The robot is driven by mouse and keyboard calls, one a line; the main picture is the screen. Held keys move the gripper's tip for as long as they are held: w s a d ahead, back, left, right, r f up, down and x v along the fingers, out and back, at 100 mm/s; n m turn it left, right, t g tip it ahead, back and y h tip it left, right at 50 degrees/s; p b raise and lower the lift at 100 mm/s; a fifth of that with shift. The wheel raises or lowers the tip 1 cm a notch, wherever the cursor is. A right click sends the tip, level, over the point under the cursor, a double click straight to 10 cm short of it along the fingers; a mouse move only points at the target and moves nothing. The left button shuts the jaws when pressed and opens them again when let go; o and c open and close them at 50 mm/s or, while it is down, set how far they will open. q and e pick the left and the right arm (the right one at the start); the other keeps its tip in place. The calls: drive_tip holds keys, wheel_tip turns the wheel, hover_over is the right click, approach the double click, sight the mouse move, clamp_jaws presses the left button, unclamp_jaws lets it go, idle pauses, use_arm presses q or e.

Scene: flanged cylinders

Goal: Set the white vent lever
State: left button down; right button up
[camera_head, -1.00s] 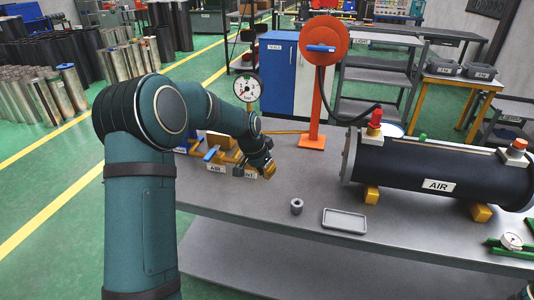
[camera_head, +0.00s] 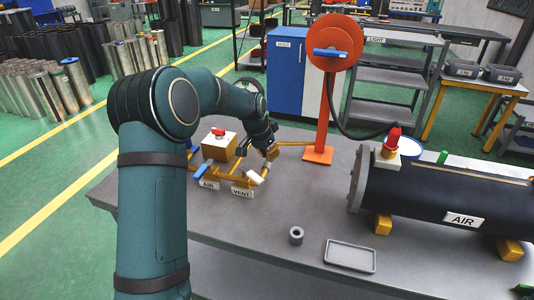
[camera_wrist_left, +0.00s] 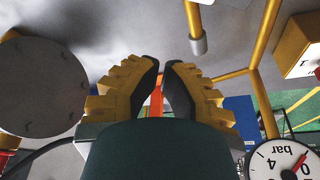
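The white vent lever (camera_head: 254,178) sits on the brass pipework above the VENT label (camera_head: 242,192). A white-grey sleeve on a brass pipe (camera_wrist_left: 198,46) in the left wrist view may be this lever. My left gripper (camera_head: 271,154) is just behind and above the lever in the head view, apart from it as far as I can see. In the left wrist view its yellow fingers (camera_wrist_left: 163,72) with black pads are a small gap apart, with nothing held between them. My right gripper is not in view.
A blue lever (camera_head: 201,172) is by the AIR label, and a red-topped brass box (camera_head: 218,146) stands behind. The orange reel post (camera_head: 326,115) stands right of my gripper. A black tank (camera_head: 430,198), grey ring (camera_head: 296,235) and tray (camera_head: 351,256) are further right. A gauge (camera_wrist_left: 285,160) is near.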

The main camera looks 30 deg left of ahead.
sight(251, 175)
use_arm(q)
wheel_tip(251, 175, down, 7)
drive_tip(key=s, duration=0.1)
drive_tip(key=shift+a+b, duration=0.25)
drive_tip(key=shift+b, duration=0.15)
drive_tip(key=shift+s, duration=0.15)
